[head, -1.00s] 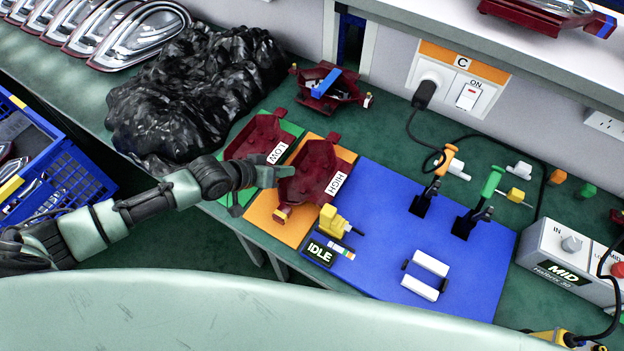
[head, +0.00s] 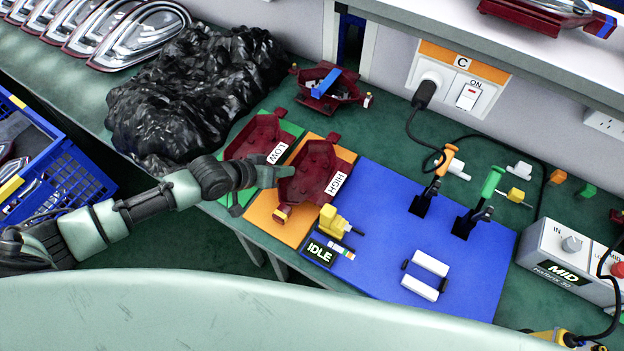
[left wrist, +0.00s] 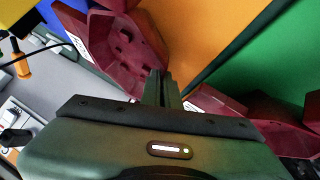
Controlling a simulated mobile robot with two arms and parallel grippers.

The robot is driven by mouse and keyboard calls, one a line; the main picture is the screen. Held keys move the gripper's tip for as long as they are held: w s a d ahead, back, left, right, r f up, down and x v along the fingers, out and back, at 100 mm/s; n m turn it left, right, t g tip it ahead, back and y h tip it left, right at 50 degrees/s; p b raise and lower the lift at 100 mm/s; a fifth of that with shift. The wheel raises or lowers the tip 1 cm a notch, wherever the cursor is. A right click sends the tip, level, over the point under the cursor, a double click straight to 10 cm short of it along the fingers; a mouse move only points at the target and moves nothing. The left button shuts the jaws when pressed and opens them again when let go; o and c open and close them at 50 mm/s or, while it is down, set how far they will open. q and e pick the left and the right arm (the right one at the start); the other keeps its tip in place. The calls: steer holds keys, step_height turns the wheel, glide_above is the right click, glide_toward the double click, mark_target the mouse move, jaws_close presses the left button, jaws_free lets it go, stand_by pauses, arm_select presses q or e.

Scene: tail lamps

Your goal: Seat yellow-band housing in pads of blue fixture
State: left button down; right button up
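A dark red housing (head: 312,172) lies on the orange mat with the "HIGH" label; a small yellowish part shows at its lower end, but no full yellow band can be made out. It also shows in the left wrist view (left wrist: 108,45). My left gripper (head: 284,175) is at its left edge. In the left wrist view its fingers (left wrist: 162,88) stand close together at the housing's rim, seemingly shut on it; the contact is partly hidden. The blue fixture (head: 385,235) lies to the right, with white pads (head: 425,275) near its front. My right gripper is out of view.
Another red housing (head: 258,138) lies on the green "LOW" mat, and a blue-banded one (head: 328,85) stands behind. A black bag (head: 195,95) is at the left. Orange and green levers (head: 490,185) and a yellow clamp (head: 332,220) rise from the fixture.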

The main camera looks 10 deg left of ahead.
arm_select(q)
steer(key=shift+r, duration=0.15)
step_height(320, 180, up, 20)
steer(key=shift+b, duration=0.45)
stand_by(0.7)
